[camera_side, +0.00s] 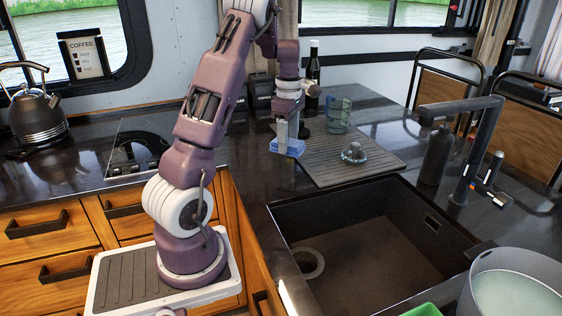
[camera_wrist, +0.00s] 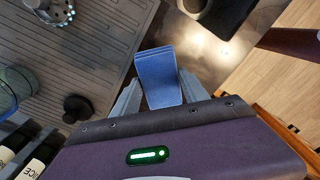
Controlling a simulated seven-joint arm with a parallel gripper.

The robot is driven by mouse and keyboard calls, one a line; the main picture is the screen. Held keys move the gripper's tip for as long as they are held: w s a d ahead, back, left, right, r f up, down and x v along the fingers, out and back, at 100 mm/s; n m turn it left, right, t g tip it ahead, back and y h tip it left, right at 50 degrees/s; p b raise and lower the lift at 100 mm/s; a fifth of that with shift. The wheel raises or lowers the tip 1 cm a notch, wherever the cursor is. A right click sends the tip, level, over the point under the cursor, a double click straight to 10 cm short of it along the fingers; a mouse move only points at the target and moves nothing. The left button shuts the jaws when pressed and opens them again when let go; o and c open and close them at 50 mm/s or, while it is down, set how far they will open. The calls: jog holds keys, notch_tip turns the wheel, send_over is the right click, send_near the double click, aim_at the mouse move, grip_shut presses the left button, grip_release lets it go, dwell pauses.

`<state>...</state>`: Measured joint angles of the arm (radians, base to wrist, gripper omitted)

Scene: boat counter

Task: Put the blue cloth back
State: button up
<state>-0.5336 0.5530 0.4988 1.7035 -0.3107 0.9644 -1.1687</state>
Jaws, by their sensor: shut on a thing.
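The blue cloth (camera_side: 288,147) is a small folded pad. It is held at the left edge of the grey ridged mat. In the wrist view the cloth (camera_wrist: 158,78) stands out between the two fingers. My gripper (camera_side: 288,136) is shut on it, pointing down. The fingers also show in the wrist view (camera_wrist: 158,98). I cannot tell from these views whether the cloth touches the counter or hangs just above it.
The ridged mat (camera_side: 338,175) carries a metal strainer (camera_side: 354,154) and a bluish glass (camera_side: 338,115). The sink (camera_side: 375,235) opens in front, with a black tap (camera_side: 480,145) at right. A dark bottle (camera_side: 313,72) stands behind. A kettle (camera_side: 37,112) is far left.

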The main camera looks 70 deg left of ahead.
aim_at(325, 168)
jog(key=w+d+r+m, duration=0.2)
jog(key=w+m, duration=0.6)
jog(key=w, duration=0.3)
jog(key=shift+m, duration=0.3)
notch_tip(325, 168, down, 9)
jog(key=shift+w+d, duration=0.1)
jog(key=shift+d, duration=0.05)
jog(key=shift+f, duration=0.15)
jog(key=o, duration=1.4)
jog(key=shift+o, duration=0.2)
